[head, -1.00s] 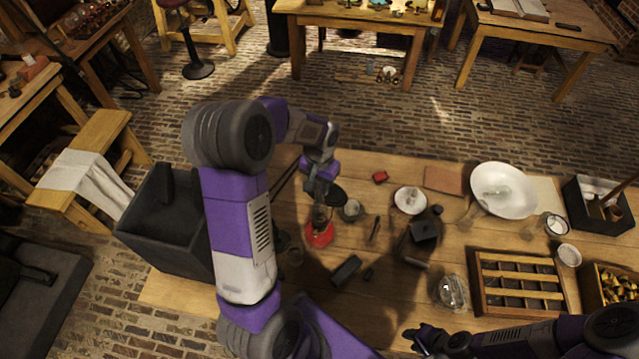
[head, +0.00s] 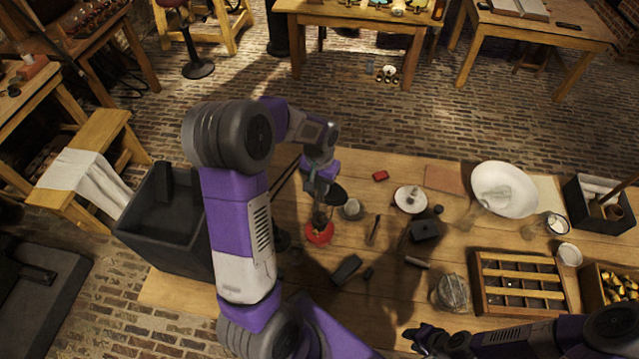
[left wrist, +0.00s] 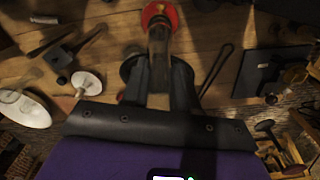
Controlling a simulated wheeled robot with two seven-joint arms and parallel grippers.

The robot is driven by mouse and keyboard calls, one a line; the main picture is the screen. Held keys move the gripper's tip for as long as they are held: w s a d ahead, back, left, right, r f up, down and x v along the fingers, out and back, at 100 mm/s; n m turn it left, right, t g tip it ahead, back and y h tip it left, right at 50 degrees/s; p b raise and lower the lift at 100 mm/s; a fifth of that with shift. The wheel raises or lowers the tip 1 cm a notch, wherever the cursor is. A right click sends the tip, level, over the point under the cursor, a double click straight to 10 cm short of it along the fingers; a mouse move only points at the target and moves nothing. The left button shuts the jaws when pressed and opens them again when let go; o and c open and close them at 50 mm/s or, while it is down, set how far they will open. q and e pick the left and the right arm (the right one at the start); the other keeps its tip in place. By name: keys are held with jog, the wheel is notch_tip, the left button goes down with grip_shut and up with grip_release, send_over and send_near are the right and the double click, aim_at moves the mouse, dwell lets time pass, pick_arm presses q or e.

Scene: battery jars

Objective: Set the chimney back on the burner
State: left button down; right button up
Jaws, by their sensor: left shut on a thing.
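A red burner (head: 319,235) stands on the table below my left gripper, and it also shows at the top of the left wrist view (left wrist: 159,14). My left gripper (head: 321,203) points down over it, shut on the clear glass chimney (left wrist: 159,45). The chimney is roughly upright and in line with the burner. Its lower end is at the burner's top; I cannot tell whether it is seated or just above. The fingers hide part of the glass. My right gripper (head: 424,339) is low at the front of the table, away from the burner, its jaws unclear.
A grey cup (head: 352,209) and a dark round disc stand close to the burner. A dark bin (head: 165,240) is to the left. A white plate (head: 410,199), a large white bowl (head: 527,199), a glass jar (head: 451,294) and a divided wooden tray (head: 482,298) lie to the right.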

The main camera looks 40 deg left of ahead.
pick_arm(q)
jog(key=shift+f+b, duration=0.8)
jog(key=shift+f, duration=0.15)
jog(key=c, duration=0.8)
grip_release()
notch_tip(320, 180, up, 8)
jog(key=shift+f, duration=0.2)
